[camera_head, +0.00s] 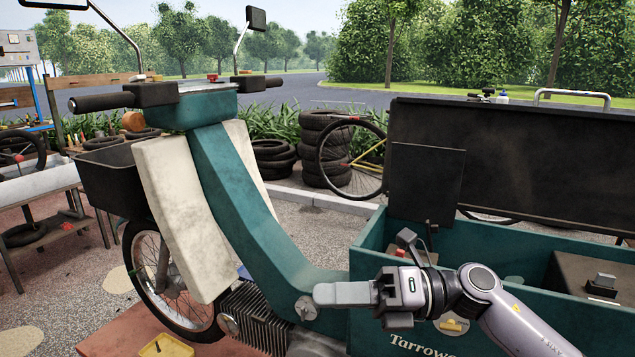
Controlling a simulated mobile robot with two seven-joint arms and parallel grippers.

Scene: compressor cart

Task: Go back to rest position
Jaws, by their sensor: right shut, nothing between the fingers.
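My right gripper (343,294) comes in from the lower right with its forearm. Its fingers are together, point left and hold nothing. It is in front of the teal cargo box (364,263) of a teal motorbike (227,180), near the end of the bike's sloping frame tube in the picture. I cannot tell whether it touches the bike. The box's dark lid (510,150) stands open behind it. My left gripper is not in view.
A yellow tray (158,346) sits at the bottom left. A workbench (35,200) stands at the left. Stacked tires (322,150) and a loose wheel stand behind the bike. Paved ground between the bike and the bench is mostly clear.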

